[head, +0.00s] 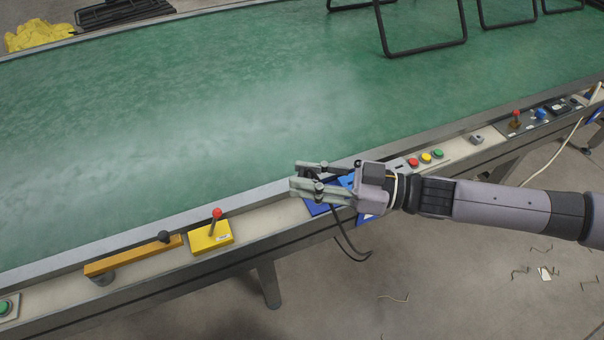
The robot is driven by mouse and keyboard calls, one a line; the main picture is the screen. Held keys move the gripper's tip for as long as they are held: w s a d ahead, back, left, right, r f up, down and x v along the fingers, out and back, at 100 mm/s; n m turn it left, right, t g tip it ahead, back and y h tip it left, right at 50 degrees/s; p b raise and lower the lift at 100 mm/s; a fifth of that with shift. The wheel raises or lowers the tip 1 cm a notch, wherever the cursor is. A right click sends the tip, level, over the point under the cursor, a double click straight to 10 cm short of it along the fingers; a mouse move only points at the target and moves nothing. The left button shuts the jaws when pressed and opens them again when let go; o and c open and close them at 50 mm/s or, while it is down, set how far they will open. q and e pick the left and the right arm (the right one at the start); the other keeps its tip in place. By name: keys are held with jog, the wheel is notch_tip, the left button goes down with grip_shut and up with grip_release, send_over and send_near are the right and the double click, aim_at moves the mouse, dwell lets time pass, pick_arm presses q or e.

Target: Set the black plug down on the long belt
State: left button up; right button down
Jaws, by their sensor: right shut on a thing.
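The long belt (200,120) is a wide green surface with a metal rim, running across the head view. My right gripper (296,178) reaches in from the right over the belt's near edge. It is shut on the black plug (309,174), which is mostly hidden between the fingers. A black cable (345,240) hangs from beneath the gripper, past the outer side of the frame, and ends in a loose curl. I cannot tell whether the plug touches anything below. My left gripper is not in view.
A blue box (318,208) sits under my right gripper on the side rail. The rail also carries a yellow lever box (211,237), a yellow bar handle (130,257) and coloured buttons (426,158). Black frames (425,50) stand at the belt's far right. The belt's middle and left are clear.

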jog(key=shift+s+d+n+g+y, duration=0.15)
jog(key=shift+d+n+g, duration=0.2)
jog(key=shift+n+g, duration=0.35)
jog(key=shift+s+d+n+g+y, duration=0.15)
jog(key=shift+d+n+g, duration=0.2)
jog(key=shift+g, duration=0.65)
